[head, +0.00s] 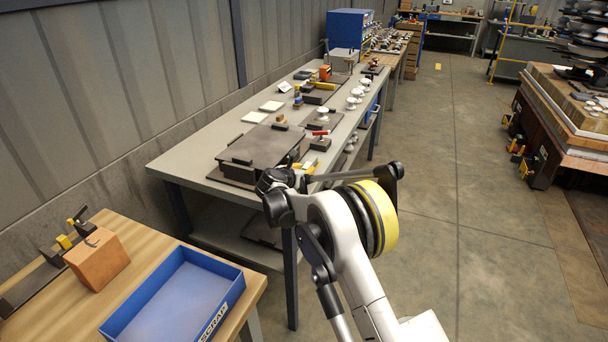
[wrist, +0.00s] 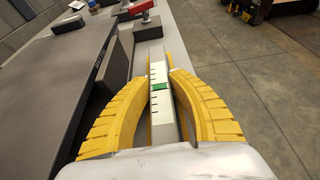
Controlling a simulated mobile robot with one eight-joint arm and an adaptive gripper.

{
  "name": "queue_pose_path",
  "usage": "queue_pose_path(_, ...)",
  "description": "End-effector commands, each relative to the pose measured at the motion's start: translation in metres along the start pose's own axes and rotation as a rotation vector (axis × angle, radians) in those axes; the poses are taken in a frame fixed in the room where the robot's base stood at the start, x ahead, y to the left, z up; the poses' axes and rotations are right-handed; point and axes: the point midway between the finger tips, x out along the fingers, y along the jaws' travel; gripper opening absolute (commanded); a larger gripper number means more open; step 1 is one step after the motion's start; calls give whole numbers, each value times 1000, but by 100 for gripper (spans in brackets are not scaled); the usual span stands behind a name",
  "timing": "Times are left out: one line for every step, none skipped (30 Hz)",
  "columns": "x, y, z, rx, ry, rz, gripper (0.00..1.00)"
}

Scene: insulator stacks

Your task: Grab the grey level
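The grey level (wrist: 160,110) is a long narrow bar with a pale marked face and a green vial. In the wrist view it lies lengthwise between the yellow fingers of my gripper (wrist: 151,48), along the bench edge. One finger is on each side of it. The fingertips are close to its sides, but I cannot tell whether they press on it. A gap shows between the left finger and the bar nearer the palm. In the head view my gripper is at the front edge of the grey bench (head: 187,160), largely hidden by my arm, and I cannot make out the level there.
A dark plate block (head: 262,146) stands left of my gripper. A small block with a red handle (head: 320,137) is just beyond. White insulator pieces (head: 357,92) stand farther along. A blue scrap tray (head: 178,290) is on the wooden table (head: 140,240).

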Motion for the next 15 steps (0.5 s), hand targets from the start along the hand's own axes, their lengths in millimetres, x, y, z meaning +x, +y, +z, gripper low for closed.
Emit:
queue_pose_path(0,0,0,0,0,0,0)
queue_pose_path(0,0,0,0,0,0,0)
queue_pose_path(0,0,0,0,0,0,0)
queue_pose_path(0,0,0,0,0,0,0)
queue_pose_path(0,0,0,0,0,0,0)
queue_pose_path(0,0,0,0,0,0,0)
queue_pose_path(0,0,0,0,0,0,0)
queue_pose_path(0,0,0,0,0,0,0)
queue_pose_path(0,0,0,0,0,0,0)
queue_pose_path(0,0,0,0,0,0,0)
queue_pose_path(0,0,0,0,0,0,0)
queue_pose_path(0,0,0,0,0,0,0)
queue_pose_path(0,0,0,0,0,-1,0)
queue_pose_path(0,0,0,0,0,-1,0)
queue_pose_path(0,0,1,1,0,-1,0)
